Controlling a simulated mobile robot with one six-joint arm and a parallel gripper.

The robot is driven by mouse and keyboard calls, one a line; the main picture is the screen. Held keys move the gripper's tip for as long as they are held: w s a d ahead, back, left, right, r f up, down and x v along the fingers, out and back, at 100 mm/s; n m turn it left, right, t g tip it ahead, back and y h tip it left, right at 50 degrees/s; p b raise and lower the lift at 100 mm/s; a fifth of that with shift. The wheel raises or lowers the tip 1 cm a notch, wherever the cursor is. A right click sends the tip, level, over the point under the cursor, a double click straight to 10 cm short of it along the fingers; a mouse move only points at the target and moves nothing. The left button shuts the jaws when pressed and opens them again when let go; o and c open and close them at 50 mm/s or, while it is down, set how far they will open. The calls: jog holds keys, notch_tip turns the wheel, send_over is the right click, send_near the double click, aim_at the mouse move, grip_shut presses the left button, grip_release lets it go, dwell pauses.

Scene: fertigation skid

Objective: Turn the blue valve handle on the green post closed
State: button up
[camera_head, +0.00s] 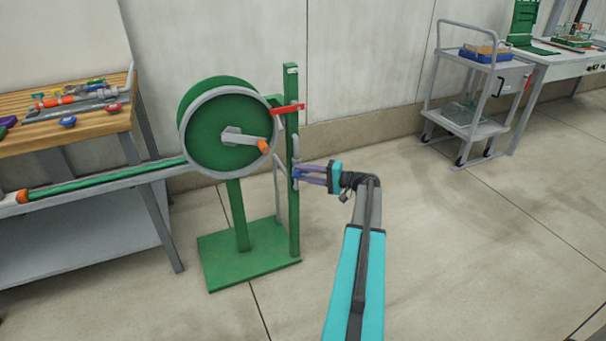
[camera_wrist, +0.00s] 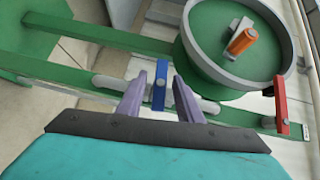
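The green post (camera_head: 293,225) stands upright on a green base plate. A grey pipe with a valve runs along it, also visible in the wrist view (camera_wrist: 110,83). The blue valve handle (camera_wrist: 159,86) is a short flat lever that lies across this pipe in the wrist view. In the head view it is mostly hidden by my fingers. My gripper (camera_head: 297,171) reaches the post from the right. In the wrist view its two purple fingers (camera_wrist: 160,80) are apart, one on each side of the blue handle, with a small gap visible on both sides.
A red handle (camera_head: 288,108) sits higher on the post, also seen in the wrist view (camera_wrist: 281,104). A green reel (camera_head: 222,130) with an orange-knobbed crank is just left. A workbench (camera_head: 80,128) with tools stands left, a grey cart (camera_head: 466,123) back right. Floor at right is clear.

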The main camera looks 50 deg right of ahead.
jog(key=shift+w+a, duration=0.15)
jog(key=shift+w, duration=0.2)
grip_shut()
jog(key=shift+m+t+y, duration=0.3)
jog(key=shift+m+t, duration=0.2)
jog(key=shift+t, duration=0.1)
grip_release()
